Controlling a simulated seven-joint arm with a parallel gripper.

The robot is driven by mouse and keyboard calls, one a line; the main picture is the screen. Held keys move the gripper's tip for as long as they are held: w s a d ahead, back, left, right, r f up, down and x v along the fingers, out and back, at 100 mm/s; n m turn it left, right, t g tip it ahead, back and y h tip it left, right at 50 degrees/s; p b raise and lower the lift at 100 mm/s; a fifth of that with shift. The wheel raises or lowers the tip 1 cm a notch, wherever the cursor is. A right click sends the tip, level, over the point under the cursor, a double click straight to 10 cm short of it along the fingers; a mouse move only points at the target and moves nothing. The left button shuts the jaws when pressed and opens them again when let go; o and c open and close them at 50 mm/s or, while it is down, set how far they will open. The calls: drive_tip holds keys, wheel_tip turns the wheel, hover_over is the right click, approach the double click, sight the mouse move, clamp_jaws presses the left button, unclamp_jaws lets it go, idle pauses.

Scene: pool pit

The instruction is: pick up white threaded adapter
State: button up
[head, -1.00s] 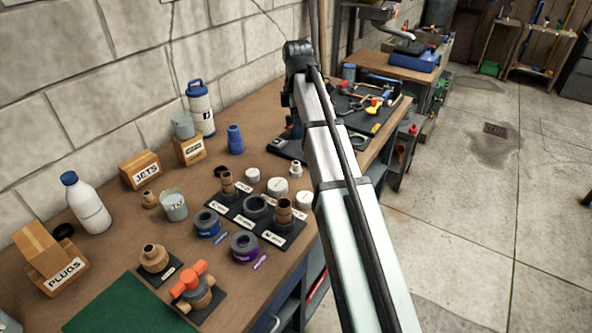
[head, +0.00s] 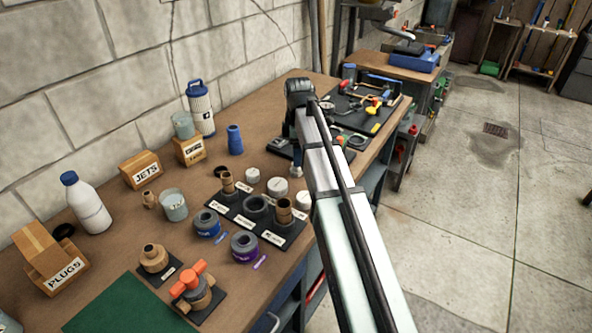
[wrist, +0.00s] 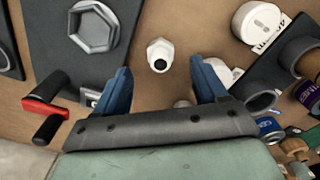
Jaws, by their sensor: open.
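The white threaded adapter (wrist: 160,55) lies on the brown workbench in the wrist view, with its hex collar and dark bore showing. My gripper (wrist: 161,74) is open and empty, its two blue fingers spread left and right. The adapter lies just past the fingertips, roughly centred between them and apart from both. In the head view a small pale shape (head: 296,171) at the left edge of my arm looks to be the adapter. My fingers are hidden or too small to tell there.
A dark tray with a grey hex ring (wrist: 95,27) lies left of the adapter. White round caps (head: 277,186) and a black fittings board (head: 238,210) are close by. Bare wood surrounds the adapter.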

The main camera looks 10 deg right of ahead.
drive_tip(key=shift+a+f, duration=0.15)
drive_tip(key=shift+f, duration=1.2)
drive_tip(key=shift+a+f, duration=0.1)
drive_tip(key=shift+f, duration=1.25)
drive_tip(key=shift+c, duration=0.5)
drive_tip(key=c, duration=1)
drive_tip(key=shift+r, duration=0.15)
